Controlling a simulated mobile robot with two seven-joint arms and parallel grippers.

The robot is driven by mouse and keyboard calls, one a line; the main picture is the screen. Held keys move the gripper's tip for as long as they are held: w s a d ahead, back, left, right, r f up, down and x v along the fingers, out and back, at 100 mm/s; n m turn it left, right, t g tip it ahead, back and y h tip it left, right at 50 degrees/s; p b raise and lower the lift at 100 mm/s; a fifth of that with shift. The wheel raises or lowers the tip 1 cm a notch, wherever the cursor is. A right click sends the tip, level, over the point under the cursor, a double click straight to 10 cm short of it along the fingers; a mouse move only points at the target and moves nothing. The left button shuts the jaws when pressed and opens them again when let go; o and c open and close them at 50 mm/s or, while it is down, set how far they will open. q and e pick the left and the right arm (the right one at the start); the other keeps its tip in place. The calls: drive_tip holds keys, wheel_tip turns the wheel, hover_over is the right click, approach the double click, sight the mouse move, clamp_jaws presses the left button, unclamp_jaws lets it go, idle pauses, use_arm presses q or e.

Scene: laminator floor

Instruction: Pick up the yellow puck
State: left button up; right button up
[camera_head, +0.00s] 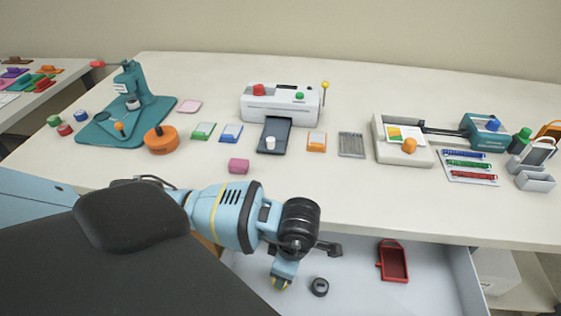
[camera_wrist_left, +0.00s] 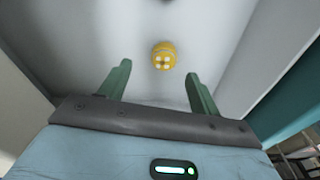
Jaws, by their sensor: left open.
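The yellow puck (camera_wrist_left: 163,55) shows in the left wrist view, with a pale pattern of round spots on its face. It lies on the pale floor of the open drawer. My left gripper (camera_wrist_left: 158,78) is open. Its two green fingers stand to either side of the puck in the picture, with the puck just beyond their tips; I see no contact. In the head view my left gripper (camera_head: 284,273) is low over the drawer, and only a sliver of yellow shows by its tip. The rest of the puck is hidden there. My right gripper is in neither view.
The drawer (camera_head: 435,290) also holds a dark round puck (camera_head: 319,287) just right of my gripper and a red tray (camera_head: 393,262) farther right. The worktop (camera_head: 330,200) above carries a laminator, a teal press and small blocks. The drawer floor between dark puck and tray is clear.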

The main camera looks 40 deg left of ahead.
use_arm(q)
drive_tip(key=shift+s+a+f, duration=0.1)
drive_tip(key=shift+s+f, duration=0.05)
drive_tip(key=shift+f, duration=0.75)
drive_tip(key=shift+s+a+f, duration=0.1)
drive_tip(key=shift+s+f, duration=0.1)
drive_tip(key=shift+f, duration=0.65)
drive_tip(key=shift+s+a+f, duration=0.1)
drive_tip(key=shift+s+f, duration=0.05)
drive_tip(key=shift+f, duration=0.75)
drive_tip(key=c, duration=1.1)
drive_tip(key=shift+r+p, duration=0.4)
drive_tip(key=shift+r, duration=4.7)
